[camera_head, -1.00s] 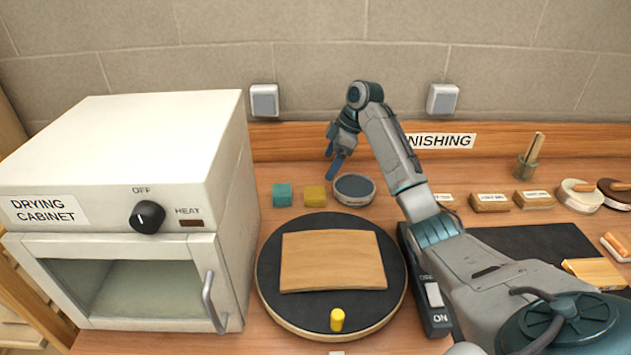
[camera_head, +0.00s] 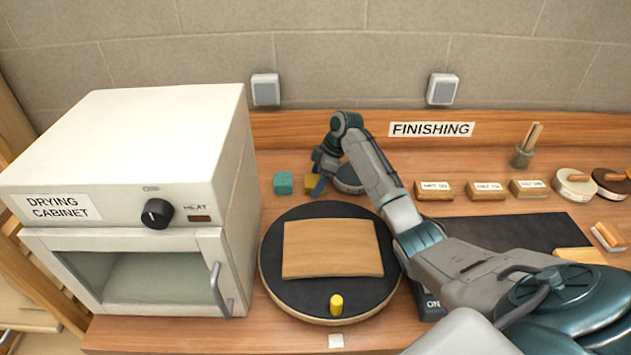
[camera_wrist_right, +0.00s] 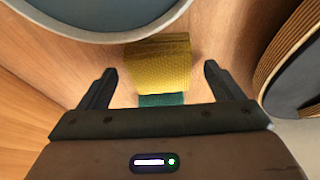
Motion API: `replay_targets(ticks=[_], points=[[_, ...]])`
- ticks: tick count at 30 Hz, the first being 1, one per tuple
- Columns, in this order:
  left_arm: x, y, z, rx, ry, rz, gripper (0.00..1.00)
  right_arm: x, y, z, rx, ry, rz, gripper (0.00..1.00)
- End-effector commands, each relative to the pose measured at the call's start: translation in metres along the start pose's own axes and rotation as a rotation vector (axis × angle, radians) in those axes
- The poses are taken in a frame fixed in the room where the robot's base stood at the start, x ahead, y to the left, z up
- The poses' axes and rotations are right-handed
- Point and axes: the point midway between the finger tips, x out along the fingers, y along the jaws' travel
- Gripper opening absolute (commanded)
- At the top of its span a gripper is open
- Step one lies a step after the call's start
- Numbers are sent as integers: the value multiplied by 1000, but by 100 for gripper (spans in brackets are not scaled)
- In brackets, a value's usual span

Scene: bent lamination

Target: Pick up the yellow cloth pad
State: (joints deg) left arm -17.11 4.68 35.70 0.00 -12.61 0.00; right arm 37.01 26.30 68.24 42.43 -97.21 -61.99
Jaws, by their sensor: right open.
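The yellow cloth pad (camera_head: 312,183) sits on the bench just behind the round turntable, partly hidden by my right gripper (camera_head: 319,185) in the head view. In the right wrist view the yellow pad (camera_wrist_right: 158,63) lies between and a little beyond the two open fingers of my right gripper (camera_wrist_right: 157,85). The fingers stand apart from it on both sides. A teal pad (camera_head: 283,183) sits to its left in the head view; part of it also shows in the wrist view (camera_wrist_right: 161,100). My left gripper is not in view.
A round dish (camera_head: 349,180) stands close to the right of the yellow pad, partly behind my arm. The black turntable (camera_head: 290,290) carries a bent wood sheet (camera_head: 332,248) and a yellow peg (camera_head: 336,304). The drying cabinet (camera_head: 130,120) stands at left.

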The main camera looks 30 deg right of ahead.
Motion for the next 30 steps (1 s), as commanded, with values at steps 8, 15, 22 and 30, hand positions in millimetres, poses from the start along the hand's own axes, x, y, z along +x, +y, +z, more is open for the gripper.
replay_targets(ticks=[8,15,22,30], points=[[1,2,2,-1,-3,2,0,0,0,0,0,0,1,70],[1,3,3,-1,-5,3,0,0,0,0,0,0,1,39],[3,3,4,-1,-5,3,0,-4,1,-1,0,0,3,39],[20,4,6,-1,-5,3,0,-46,2,-19,-3,2,6,39]])
